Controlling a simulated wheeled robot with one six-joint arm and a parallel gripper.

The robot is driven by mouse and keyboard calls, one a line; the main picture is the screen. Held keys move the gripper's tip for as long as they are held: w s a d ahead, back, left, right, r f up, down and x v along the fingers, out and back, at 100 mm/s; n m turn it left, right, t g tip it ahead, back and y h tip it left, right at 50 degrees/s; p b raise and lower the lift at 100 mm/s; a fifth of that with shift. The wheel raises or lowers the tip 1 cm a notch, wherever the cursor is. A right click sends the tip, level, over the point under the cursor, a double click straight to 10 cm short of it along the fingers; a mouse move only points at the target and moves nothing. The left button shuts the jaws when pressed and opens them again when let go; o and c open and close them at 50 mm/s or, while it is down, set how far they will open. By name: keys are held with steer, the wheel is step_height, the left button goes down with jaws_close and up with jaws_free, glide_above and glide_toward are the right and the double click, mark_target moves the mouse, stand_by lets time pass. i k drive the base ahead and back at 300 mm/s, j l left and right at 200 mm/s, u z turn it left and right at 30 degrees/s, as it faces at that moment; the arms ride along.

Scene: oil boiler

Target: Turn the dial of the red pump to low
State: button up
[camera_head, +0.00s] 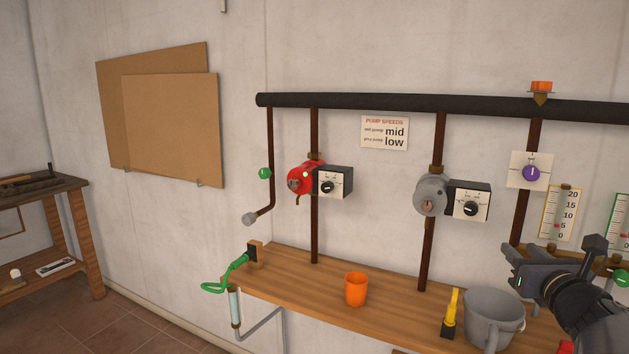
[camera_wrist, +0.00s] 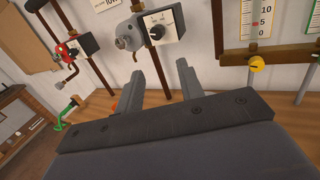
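The red pump (camera_head: 300,179) sits on a dark vertical pipe on the wall, left of centre in the head view. Its black control box with a white face and a black dial (camera_head: 327,187) is on its right side. In the wrist view the red pump (camera_wrist: 66,51) is small at the upper left, and its dial face is too small to read. My gripper (camera_head: 512,264) is at the lower right in the head view, well to the right of the red pump. In the wrist view its two fingers (camera_wrist: 174,82) stand apart with nothing between them.
A grey pump (camera_head: 430,195) with its own dial box (camera_head: 470,203) hangs between my gripper and the red pump. A wooden shelf (camera_head: 395,300) below holds an orange cup (camera_head: 356,289), a yellow-black tool (camera_head: 451,313) and a grey bucket (camera_head: 494,318). A speed sign (camera_head: 385,133) hangs above.

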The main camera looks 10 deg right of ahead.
mark_target(328, 187)
steer(key=i+j+z, duration=0.2)
steer(key=i+j, duration=0.2)
steer(key=j, duration=0.25)
steer(key=i+j+z, duration=0.1)
steer(key=j, duration=0.25)
steer(key=i+j, duration=0.25)
steer(key=j, duration=0.15)
steer(key=i+j+z, duration=0.15)
steer(key=j, duration=0.2)
steer(key=i+j+z, duration=0.1)
steer(key=j, duration=0.25)
steer(key=i+j+z, duration=0.1)
steer(key=j, duration=0.3)
steer(key=i+j+z, duration=0.1)
steer(key=i+j, duration=0.15)
steer(key=j, duration=0.2)
